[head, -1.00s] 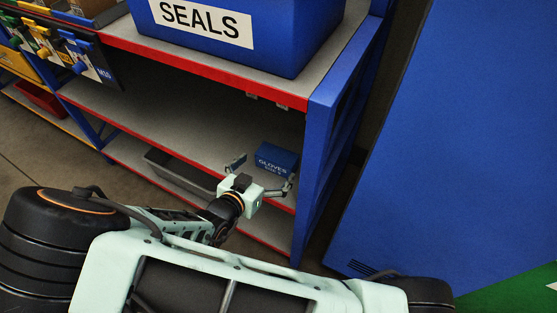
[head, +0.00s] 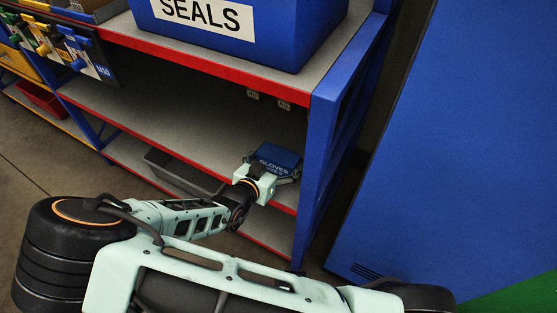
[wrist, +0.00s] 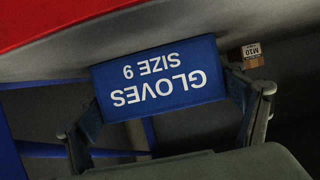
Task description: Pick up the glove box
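The glove box is a small blue carton (head: 278,154) with white "GLOVES" lettering, on the middle shelf near its right end. In the wrist view the box (wrist: 160,78) shows its "GLOVES SIZE 9" face upside down. My gripper (head: 272,167) reaches in from the shelf's front, and its body hides the lower part of the box in the head view. In the wrist view the fingers (wrist: 163,95) stand spread, one on each side of the box. They look close to its sides, with no clear grip visible.
A large blue SEALS bin (head: 240,25) sits on the shelf above. The blue rack post (head: 315,170) stands just right of the box. A dark grey tray (head: 180,172) lies on the lower shelf. A small M10 carton (wrist: 252,52) shows beyond the right finger.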

